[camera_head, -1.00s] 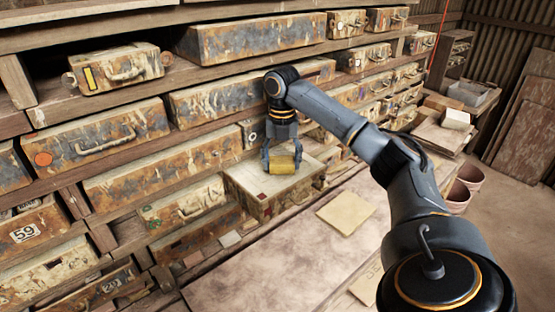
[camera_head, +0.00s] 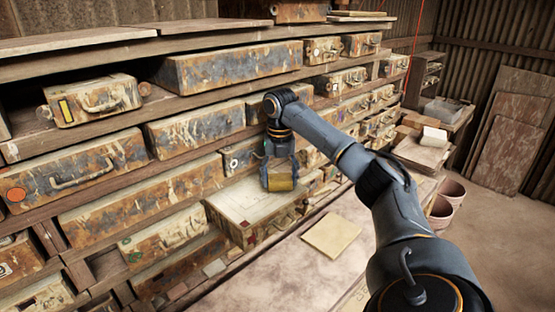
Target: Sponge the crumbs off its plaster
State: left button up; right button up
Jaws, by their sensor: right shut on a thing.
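My right gripper (camera_head: 280,178) is shut on a yellow sponge (camera_head: 281,183). It holds the sponge over the far right part of a pale plaster surface (camera_head: 245,200). This surface is the top of a worn mould case (camera_head: 262,229) that juts out from the shelf. I cannot tell whether the sponge touches the plaster. Crumbs are too small to make out, and part of the top is hidden behind the sponge and gripper. My left gripper is not in view.
Shelves of rusty, paint-worn cases with handles (camera_head: 232,67) fill the left and back. A flat yellowish sheet (camera_head: 332,234) lies on the bench (camera_head: 270,275) beside the case. Pots (camera_head: 446,203) stand at right.

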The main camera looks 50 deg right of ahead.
aim_at(261, 196)
jog(key=shift+w+a, duration=0.25)
jog(key=shift+a, duration=1.45)
jog(key=shift+w+a, duration=0.2)
jog(key=shift+a, duration=1.45)
jog(key=shift+a+f, duration=0.15)
jog(key=shift+a, duration=1.45)
jog(key=shift+w+a, duration=0.15)
jog(key=shift+a, duration=0.6)
jog(key=shift+w+a, duration=0.1)
jog(key=shift+a, duration=0.65)
jog(key=shift+w+r, duration=0.2)
jog(key=shift+w, duration=0.1)
jog(key=shift+w+d, duration=0.15)
jog(key=shift+w, duration=0.05)
jog(key=shift+s+d+f, duration=0.1)
jog(key=shift+s+d, duration=0.05)
jog(key=shift+d, duration=0.9)
jog(key=shift+s+d, duration=0.2)
jog(key=shift+d, duration=0.8)
jog(key=shift+s+d+f, duration=0.1)
jog(key=shift+s+d, duration=0.05)
jog(key=shift+d, duration=0.9)
jog(key=shift+s+d+r, duration=0.15)
jog(key=shift+d, duration=1.45)
jog(key=shift+s+d+r, duration=0.1)
jog(key=shift+s+d, duration=0.05)
jog(key=shift+d, duration=1.45)
jog(key=shift+a, duration=0.1)
